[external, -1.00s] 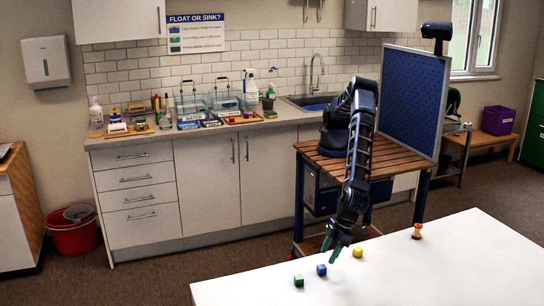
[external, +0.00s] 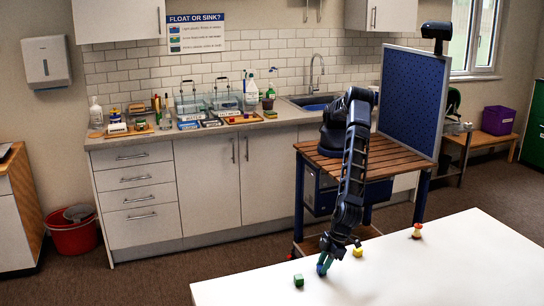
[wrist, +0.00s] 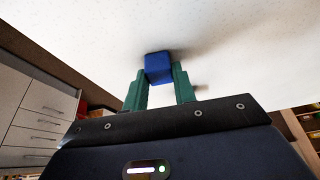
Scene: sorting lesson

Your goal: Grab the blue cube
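The blue cube (wrist: 158,67) sits on the white table between the two green fingertips of my gripper (wrist: 160,82) in the wrist view. The fingers lie close along its left and right sides; I cannot tell whether they press on it. In the external view my gripper (external: 325,264) points down at the table, and the blue cube (external: 321,269) is partly hidden by the fingers.
A green cube (external: 298,280) lies just left of my gripper on the white table (external: 430,275). A yellow object (external: 358,252) is close on the right. A red-and-tan object (external: 416,231) stands farther right. The table's front and right are clear.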

